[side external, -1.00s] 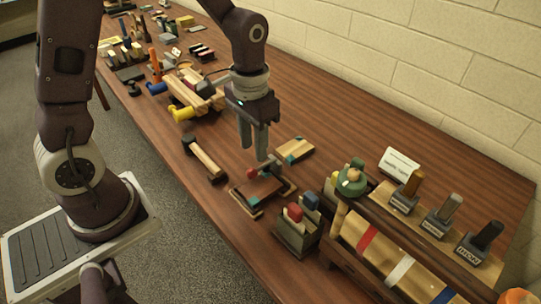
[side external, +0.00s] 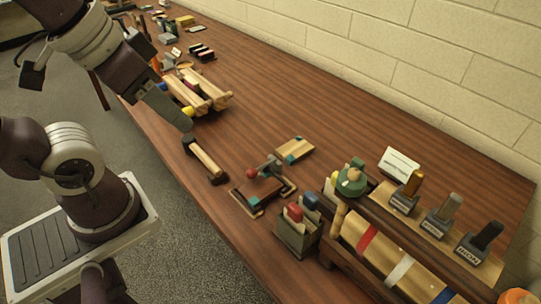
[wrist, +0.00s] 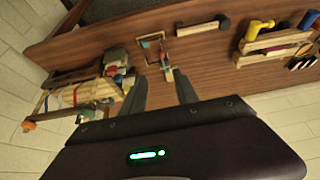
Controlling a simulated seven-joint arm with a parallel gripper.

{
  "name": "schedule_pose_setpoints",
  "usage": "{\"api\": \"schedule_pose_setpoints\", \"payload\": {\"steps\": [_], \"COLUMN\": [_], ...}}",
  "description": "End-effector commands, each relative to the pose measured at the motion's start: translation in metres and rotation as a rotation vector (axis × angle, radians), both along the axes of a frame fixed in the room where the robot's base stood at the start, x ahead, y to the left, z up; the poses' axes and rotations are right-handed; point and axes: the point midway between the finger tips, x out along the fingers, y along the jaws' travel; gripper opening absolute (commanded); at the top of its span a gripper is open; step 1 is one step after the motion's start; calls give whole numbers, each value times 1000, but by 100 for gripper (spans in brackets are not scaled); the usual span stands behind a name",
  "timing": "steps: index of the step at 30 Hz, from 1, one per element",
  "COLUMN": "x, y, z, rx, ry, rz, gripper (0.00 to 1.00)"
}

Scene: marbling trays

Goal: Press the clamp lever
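The clamp (side external: 268,190) stands on the table near its front edge, with a dark red-brown plate, light wooden strips and teal parts. Its grey lever (side external: 268,167) lies low and slopes to a red ball knob (side external: 252,174) just above the plate. I cannot tell whether the knob touches anything. The clamp also shows small in the wrist view (wrist: 152,45), ahead of my fingers. My gripper (side external: 186,124) is well to the left of the clamp and above it, touching nothing. In the wrist view its two fingers (wrist: 158,78) are apart with nothing held between them.
A wooden bar with dark ends (side external: 205,160) lies left of the clamp. A box with red and blue tops (side external: 297,229) stands close to its right, beside a wooden rack (side external: 395,260). A light wooden block (side external: 295,150) lies behind. The table's middle is clear.

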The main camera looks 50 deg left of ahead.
Motion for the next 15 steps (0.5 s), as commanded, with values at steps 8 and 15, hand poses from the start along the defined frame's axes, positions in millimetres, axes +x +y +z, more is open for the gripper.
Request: {"api": "schedule_pose_setpoints", "payload": {"steps": [8,15], "x": [-8,39], "y": [0,41], "z": [1,5], "rx": [-2,39], "ry": [-26,-103], "rz": [-1,206], "gripper": [36,0]}}
